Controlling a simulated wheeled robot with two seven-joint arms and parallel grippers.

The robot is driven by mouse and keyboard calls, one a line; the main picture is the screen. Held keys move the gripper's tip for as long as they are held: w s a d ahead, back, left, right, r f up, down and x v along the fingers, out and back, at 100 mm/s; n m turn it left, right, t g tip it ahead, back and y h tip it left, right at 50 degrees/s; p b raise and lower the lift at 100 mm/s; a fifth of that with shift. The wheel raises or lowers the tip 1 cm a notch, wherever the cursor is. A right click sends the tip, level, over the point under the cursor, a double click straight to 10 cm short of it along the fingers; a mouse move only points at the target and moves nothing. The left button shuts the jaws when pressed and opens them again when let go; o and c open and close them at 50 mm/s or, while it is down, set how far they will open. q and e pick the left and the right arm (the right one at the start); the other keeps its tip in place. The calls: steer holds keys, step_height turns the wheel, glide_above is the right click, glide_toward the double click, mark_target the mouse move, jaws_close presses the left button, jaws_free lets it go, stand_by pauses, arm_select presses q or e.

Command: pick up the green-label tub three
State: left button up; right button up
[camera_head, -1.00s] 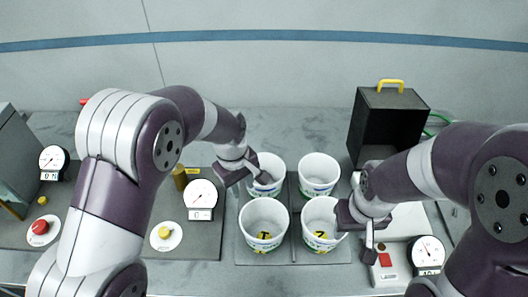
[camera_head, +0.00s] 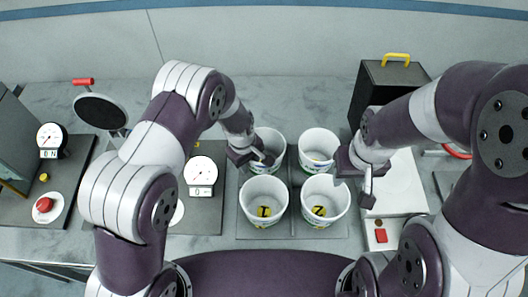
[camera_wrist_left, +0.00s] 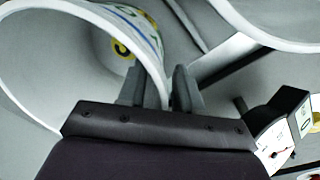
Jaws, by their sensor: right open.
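Several white tubs stand in a two-by-two group. My left gripper (camera_head: 262,158) is at the back-left tub (camera_head: 272,138), over its near-left rim. In the left wrist view the wall of a white tub (camera_wrist_left: 35,70) runs between my two fingers (camera_wrist_left: 168,88), one inside and one outside. Whether they press on it is unclear. A yellow mark, partly cut off, shows inside that tub, and coloured label print shows outside. The back-right tub (camera_head: 318,141), front-left tub (camera_head: 263,190) and front-right tub (camera_head: 336,193) stand beside it. My right gripper (camera_head: 362,172) is open, right of the front-right tub.
A black box with a yellow handle (camera_head: 398,58) stands at the back right. A white device with a red button (camera_head: 381,236) is front right. Dials (camera_head: 200,172) and a red button (camera_head: 44,205) lie left. A dark mat (camera_head: 245,229) lies under the tubs.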

arm_select(q)
steer(key=shift+s+f, duration=0.1)
steer(key=shift+s, duration=0.1)
steer(key=shift+w, duration=0.1)
jaws_close()
